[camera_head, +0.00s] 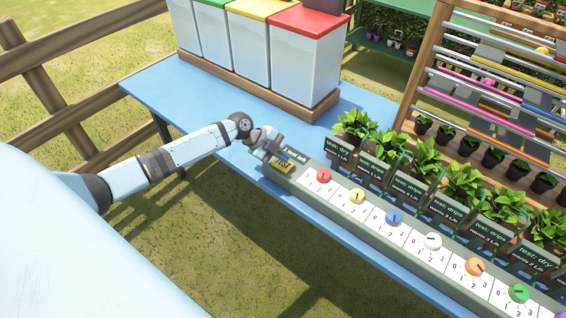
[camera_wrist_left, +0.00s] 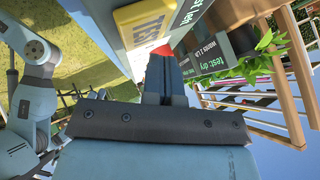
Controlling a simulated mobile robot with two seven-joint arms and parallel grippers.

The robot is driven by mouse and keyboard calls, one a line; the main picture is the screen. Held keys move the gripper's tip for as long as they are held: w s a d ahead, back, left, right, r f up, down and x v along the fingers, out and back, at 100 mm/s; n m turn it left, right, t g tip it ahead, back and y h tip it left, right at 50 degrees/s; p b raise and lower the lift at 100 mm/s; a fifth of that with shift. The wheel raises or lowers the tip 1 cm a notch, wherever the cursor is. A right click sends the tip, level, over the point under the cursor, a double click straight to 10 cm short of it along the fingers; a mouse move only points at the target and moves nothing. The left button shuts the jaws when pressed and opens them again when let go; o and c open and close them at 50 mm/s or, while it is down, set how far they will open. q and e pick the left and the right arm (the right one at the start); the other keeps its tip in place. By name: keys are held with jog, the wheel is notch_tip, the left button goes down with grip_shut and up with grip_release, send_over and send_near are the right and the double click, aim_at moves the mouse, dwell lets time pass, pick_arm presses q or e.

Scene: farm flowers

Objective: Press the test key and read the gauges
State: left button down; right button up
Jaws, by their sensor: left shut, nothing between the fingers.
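The yellow test key (camera_head: 284,166) sits at the left end of a long grey panel (camera_head: 312,190) on the blue table. In the left wrist view the key (camera_wrist_left: 146,22) shows the word TEST. My left gripper (camera_head: 277,150) is shut and empty, close beside the key; I cannot tell if they touch. Its fingers (camera_wrist_left: 166,68) point toward the red dial. Along the panel run a red dial (camera_head: 323,175), yellow dial (camera_head: 357,195), blue dial (camera_head: 393,217), white dial (camera_head: 432,241), orange dial (camera_head: 474,267) and green dial (camera_head: 518,293). My right gripper is not in view.
Behind the panel stand plants with dark signs; one reads "test: drips" (camera_head: 448,219), another "test: dry" (camera_head: 532,256). Lidded bins (camera_head: 303,60) stand at the back of the table. A wooden rack (camera_head: 420,75) rises at right. The table's left part (camera_head: 165,90) is clear.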

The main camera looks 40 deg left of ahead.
aim_at(282, 165)
pick_arm(q)
jog(key=shift+r+p, duration=1.15)
jog(key=shift+r, duration=1.4)
jog(key=shift+f, duration=0.1)
